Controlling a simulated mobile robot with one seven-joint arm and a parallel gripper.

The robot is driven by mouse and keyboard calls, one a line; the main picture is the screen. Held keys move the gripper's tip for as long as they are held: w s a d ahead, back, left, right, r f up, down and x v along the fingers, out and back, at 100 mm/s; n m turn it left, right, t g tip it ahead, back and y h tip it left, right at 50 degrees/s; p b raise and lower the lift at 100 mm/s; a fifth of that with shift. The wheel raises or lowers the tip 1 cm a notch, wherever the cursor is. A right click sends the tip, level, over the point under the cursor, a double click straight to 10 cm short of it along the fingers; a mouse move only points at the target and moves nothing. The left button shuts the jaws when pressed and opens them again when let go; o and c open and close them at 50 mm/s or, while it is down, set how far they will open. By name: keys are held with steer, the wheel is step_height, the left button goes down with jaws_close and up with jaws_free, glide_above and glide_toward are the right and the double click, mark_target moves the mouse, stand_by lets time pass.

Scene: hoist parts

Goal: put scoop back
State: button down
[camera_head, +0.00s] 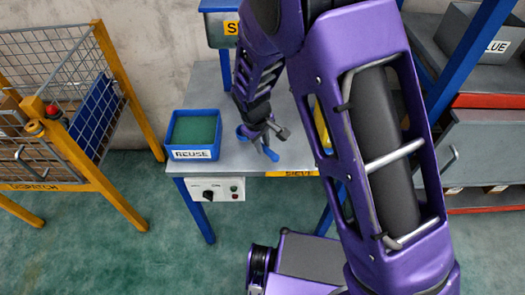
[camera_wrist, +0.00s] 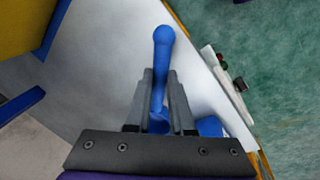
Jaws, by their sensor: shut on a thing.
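My gripper (camera_head: 268,132) is over the pale top of the blue-legged table (camera_head: 226,158). It is shut on the blue scoop (camera_head: 270,153). In the wrist view, the scoop's handle (camera_wrist: 162,50) with its rounded end sticks out past the fingers (camera_wrist: 159,78). More blue shows low between and beside the fingers, but the scoop's bowl is mostly hidden. I cannot tell whether the scoop touches the table.
The blue REUSE bin (camera_head: 193,136), green inside, is left of my gripper. A control box (camera_head: 217,188) hangs on the table's front. A yellow thing (camera_head: 323,123) is partly behind my arm. A mesh DISPATCH cage (camera_head: 97,184) stands left, grey shelving (camera_head: 487,130) right.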

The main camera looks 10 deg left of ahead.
steer(key=shift+s+x, duration=0.15)
steer(key=shift+x, duration=0.6)
steer(key=shift+s+x, duration=0.15)
steer(key=shift+x, duration=0.6)
steer(key=shift+a+f+b, duration=0.1)
steer(key=shift+f+b, duration=0.1)
steer(key=shift+b, duration=0.1)
steer(key=shift+f, duration=0.15)
steer(key=c, duration=0.8)
jaws_free()
steer(key=p+v, duration=0.2)
steer(key=v, duration=1)
steer(key=shift+r, duration=0.3)
